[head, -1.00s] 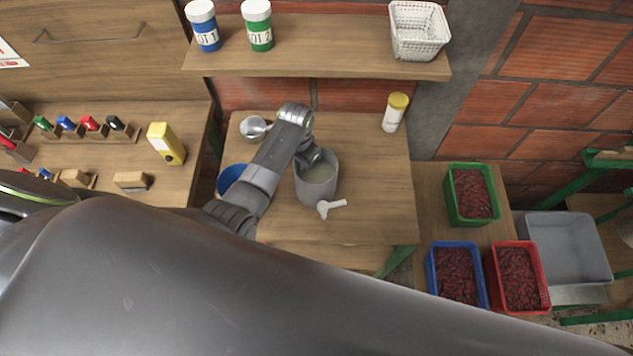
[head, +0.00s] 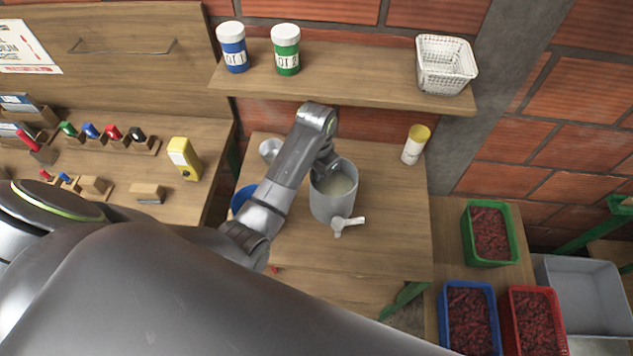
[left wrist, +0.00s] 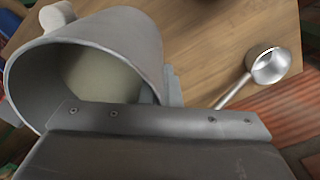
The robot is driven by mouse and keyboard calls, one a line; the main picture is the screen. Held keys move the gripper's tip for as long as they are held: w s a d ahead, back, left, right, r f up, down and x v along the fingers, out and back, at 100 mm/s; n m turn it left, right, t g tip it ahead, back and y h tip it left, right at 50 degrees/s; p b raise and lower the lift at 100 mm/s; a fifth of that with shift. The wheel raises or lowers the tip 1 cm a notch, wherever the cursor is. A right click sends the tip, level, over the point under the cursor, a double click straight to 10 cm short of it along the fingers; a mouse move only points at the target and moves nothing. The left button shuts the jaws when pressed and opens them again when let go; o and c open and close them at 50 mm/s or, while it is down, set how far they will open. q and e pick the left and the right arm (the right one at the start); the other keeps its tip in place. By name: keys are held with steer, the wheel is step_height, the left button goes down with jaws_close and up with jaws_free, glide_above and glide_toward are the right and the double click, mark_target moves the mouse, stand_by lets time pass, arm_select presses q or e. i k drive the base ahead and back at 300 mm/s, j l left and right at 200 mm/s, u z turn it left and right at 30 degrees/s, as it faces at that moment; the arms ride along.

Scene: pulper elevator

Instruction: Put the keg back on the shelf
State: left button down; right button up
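The keg (head: 322,203) is an open grey cylinder with a pale content and a white tap at its front; it is at the middle of the wooden table. My left gripper (head: 328,170) reaches down to its rim and seems shut on its wall. In the left wrist view the keg (left wrist: 120,35) shows its wide mouth, with one fingertip outside the wall; the other is mostly hidden. Whether the keg's bottom touches the table is unclear. The wooden shelf (head: 350,88) is on the wall behind and above. My right gripper is not in view.
The shelf holds a blue jar (head: 232,50), a green jar (head: 286,52) and a white basket (head: 446,66), with free room between. A yellow-capped bottle (head: 413,148), a metal scoop (left wrist: 268,66) and a blue bowl (head: 241,199) are near the keg. Bins of red fruit stand right.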

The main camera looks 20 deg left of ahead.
mark_target(343, 66)
steer(key=k, duration=1)
